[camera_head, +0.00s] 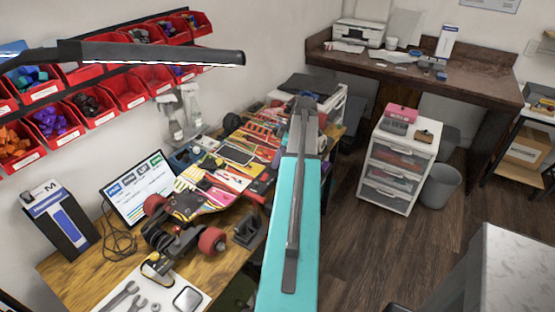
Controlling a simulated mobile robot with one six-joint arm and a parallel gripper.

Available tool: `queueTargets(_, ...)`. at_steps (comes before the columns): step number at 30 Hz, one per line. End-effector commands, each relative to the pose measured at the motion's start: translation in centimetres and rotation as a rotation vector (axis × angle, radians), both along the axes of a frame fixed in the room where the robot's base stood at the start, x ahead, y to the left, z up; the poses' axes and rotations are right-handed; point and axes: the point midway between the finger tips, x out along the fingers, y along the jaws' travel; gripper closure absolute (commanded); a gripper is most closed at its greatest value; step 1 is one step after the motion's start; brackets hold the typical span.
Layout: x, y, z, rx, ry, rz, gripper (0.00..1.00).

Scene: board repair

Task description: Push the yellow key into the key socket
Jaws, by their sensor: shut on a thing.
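My teal and dark grey arm (290,230) reaches up the middle of the picture and hides the right part of the workbench. I cannot make out my gripper or anything in its jaws. The skateboard (197,192), with red wheels and a brightly patterned deck, lies upside down on the wooden bench. I cannot pick out the key socket on it. I cannot identify the yellow key for sure. A small dark item with yellow trim (155,270) lies at the bench front, too small to name.
Wrenches (121,297) lie on a white mat at the front. A tablet screen (139,188) and a black-and-blue box (58,220) stand at the left. A black bracket (249,229) sits beside the board. A dark lamp arm (165,54) crosses above. A drawer cart (398,165) stands right.

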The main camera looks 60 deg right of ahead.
Motion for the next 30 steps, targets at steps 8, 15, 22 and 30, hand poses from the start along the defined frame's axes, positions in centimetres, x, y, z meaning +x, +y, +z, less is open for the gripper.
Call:
queueTargets(8, -0.01, 0.00, -0.26, 0.000, 0.000, 0.000, 1.00)
queueTargets(15, -0.01, -0.01, -0.46, 0.000, 0.000, 0.000, 1.00)
queueTargets(22, -0.02, -0.01, -0.65, 0.000, 0.000, 0.000, 1.00)
queueTargets(30, -0.03, -0.01, -0.76, 0.000, 0.000, 0.000, 1.00)
